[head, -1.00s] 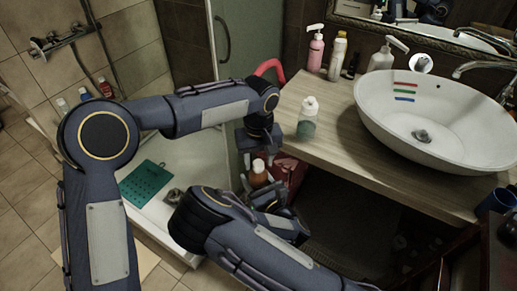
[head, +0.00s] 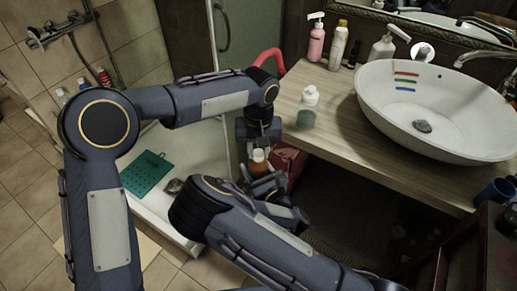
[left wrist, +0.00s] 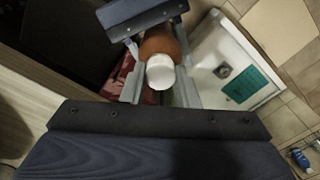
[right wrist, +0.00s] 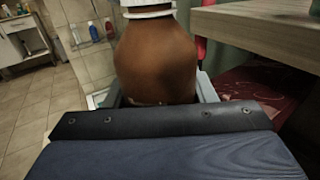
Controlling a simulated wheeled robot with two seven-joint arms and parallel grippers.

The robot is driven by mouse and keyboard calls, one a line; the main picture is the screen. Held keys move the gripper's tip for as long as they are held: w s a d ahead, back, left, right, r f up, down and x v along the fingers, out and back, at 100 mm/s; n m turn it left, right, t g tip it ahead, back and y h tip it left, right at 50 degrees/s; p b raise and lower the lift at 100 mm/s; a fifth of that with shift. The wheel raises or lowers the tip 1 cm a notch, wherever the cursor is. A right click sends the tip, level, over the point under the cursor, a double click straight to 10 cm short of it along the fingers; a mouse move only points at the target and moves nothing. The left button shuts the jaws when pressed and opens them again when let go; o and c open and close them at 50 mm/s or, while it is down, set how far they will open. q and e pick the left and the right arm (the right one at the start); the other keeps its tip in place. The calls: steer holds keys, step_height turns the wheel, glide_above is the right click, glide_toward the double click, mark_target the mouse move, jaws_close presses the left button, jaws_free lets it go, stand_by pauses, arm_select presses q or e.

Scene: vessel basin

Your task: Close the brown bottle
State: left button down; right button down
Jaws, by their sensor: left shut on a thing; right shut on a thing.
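The brown bottle (head: 258,166) stands upright in the air in front of the counter, its white cap (left wrist: 160,72) at its top. My right gripper (head: 268,187) is shut on the bottle's body, which fills the right wrist view (right wrist: 157,58). My left gripper (head: 258,146) comes down from above and is shut on the white cap, which sits between its fingers in the left wrist view. In the right wrist view only the cap's lower rim shows, at the top edge. Whether the cap is fully seated cannot be told.
A red curved object (head: 268,60) rises behind my left gripper. A teal mat (head: 147,174) lies lower left.

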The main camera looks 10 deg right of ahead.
arm_select(q)
steer(key=m, duration=1.2)
steer(key=c, duration=1)
jaws_free()
steer(key=shift+c, duration=0.2)
step_height(320, 180, up, 12)
